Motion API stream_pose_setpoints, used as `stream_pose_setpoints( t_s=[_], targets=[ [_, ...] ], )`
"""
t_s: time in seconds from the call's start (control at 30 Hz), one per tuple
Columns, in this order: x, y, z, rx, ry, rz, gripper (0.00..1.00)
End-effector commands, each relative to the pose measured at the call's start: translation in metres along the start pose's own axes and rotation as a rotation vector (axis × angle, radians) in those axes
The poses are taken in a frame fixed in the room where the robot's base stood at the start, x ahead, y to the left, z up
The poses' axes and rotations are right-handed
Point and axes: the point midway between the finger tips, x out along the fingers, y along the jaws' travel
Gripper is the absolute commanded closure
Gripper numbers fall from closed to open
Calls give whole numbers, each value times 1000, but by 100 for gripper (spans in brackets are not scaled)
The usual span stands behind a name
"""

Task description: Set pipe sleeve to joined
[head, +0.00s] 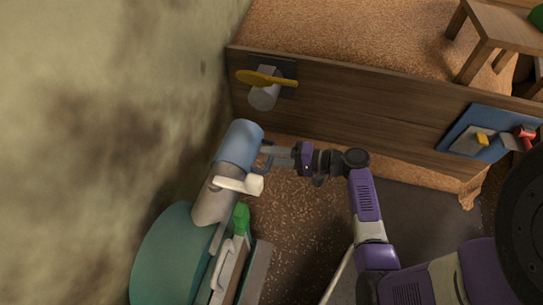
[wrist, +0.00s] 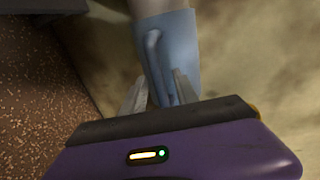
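The pipe sleeve (head: 239,143) is a blue cylinder around the upper end of a tilted grey pipe (head: 212,205), left of centre in the head view. Open space lies between the sleeve and a short grey pipe stub (head: 263,97) on the wooden wall above it. In the wrist view the sleeve (wrist: 181,50) has a blue bar handle (wrist: 155,52) along its side. My gripper (head: 269,156) is at the sleeve's right side. In the wrist view my gripper (wrist: 160,80) has its fingers apart, one on each side of the handle. Contact with the handle is not clear.
A yellow lever (head: 266,79) crosses the pipe stub. A white lever (head: 239,184) sticks out below the sleeve. A green handle (head: 241,219) stands near the teal housing (head: 165,262). A blue panel (head: 483,133) with small controls is on the wooden wall (head: 350,104) at right.

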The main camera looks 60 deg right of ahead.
Motion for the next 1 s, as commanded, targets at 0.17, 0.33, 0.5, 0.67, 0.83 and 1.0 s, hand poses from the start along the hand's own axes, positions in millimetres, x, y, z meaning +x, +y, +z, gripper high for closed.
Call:
stream_pose_setpoints(
  t_s=[0.17,0.33,0.5,0.67,0.83,1.0],
  targets=[
    [0,0,0,0,0,0,87],
    [0,0,0,0,0,0,100],
    [0,0,0,0,0,0,100],
    [0,0,0,0,0,1,100],
    [0,0,0,0,0,1,100],
    [-1,0,0,0,0,1,100]
  ],
)
